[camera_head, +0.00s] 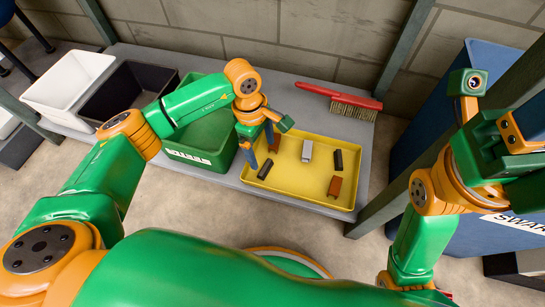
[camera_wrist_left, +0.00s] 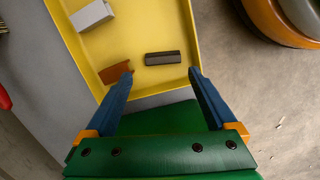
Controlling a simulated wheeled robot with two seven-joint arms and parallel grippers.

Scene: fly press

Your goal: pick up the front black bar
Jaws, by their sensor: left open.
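The front black bar (camera_head: 265,169) lies in the front left part of the yellow tray (camera_head: 290,192). In the left wrist view the black bar (camera_wrist_left: 162,57) lies flat just beyond the fingertips, between their lines. My left gripper (camera_head: 261,153) is over the left end of the tray; its blue fingers show apart and empty in the wrist view (camera_wrist_left: 160,73). A second black bar (camera_head: 338,160) lies at the tray's right.
The tray also holds a silver block (camera_head: 307,151), a brown block (camera_head: 335,187) at the front right, and another brown block (camera_wrist_left: 115,72) close to one left fingertip. A green bin (camera_head: 205,160) stands left of the tray. A red brush (camera_head: 345,98) lies behind it.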

